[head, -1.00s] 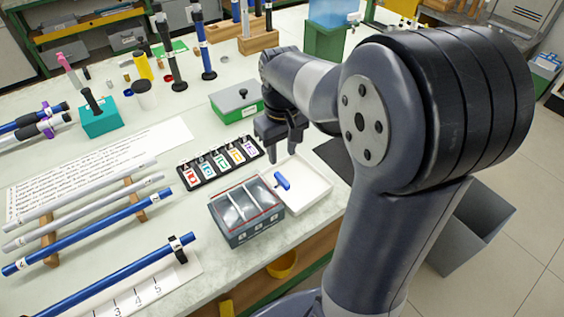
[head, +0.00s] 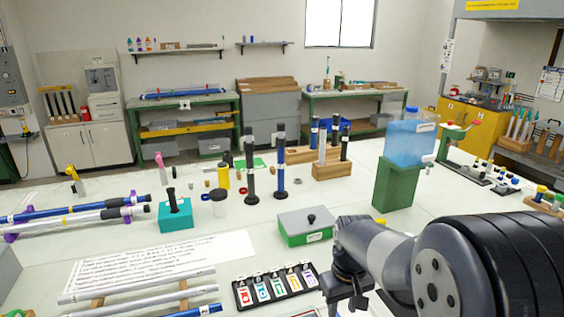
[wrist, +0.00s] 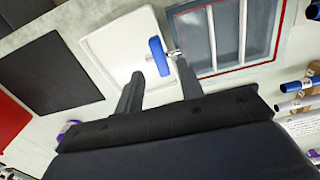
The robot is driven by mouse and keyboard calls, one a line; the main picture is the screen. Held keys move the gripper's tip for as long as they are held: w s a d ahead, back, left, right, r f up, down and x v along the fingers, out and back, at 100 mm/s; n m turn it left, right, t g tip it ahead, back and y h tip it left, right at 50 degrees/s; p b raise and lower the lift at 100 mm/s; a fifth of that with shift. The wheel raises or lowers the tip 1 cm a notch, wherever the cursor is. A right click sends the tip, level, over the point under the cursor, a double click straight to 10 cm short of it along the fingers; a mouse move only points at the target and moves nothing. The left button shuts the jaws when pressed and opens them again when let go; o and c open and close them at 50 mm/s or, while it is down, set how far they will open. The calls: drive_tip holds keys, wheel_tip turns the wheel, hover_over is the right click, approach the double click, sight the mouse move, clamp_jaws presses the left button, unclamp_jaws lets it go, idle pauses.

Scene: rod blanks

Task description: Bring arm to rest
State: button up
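My gripper (head: 345,303) hangs over the bench to the right of the row of coloured tags (head: 276,287), near the bottom of the head view. In the wrist view its two fingers (wrist: 161,82) are spread apart with nothing held between them. Beyond the fingertips, a small blue piece (wrist: 157,57) lies on a white tray (wrist: 108,45). A grey divided box (wrist: 226,62) with a red-lined rim stands beside the tray. My arm is bent and fills the lower right of the head view.
A green-and-grey lidded box (head: 306,228) stands just behind my gripper. A green stand (head: 397,183) carries a blue water tank (head: 410,138). Upright rods (head: 281,165) stand farther back, and a teal block (head: 175,215) stands left. A dark mat (wrist: 48,73) lies beside the tray.

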wheel_tip(320, 180, down, 4)
drive_tip(key=shift+r, duration=0.1)
drive_tip(key=shift+f, duration=0.25)
drive_tip(key=shift+d+n, duration=0.1)
drive_tip(key=shift+n, duration=0.9)
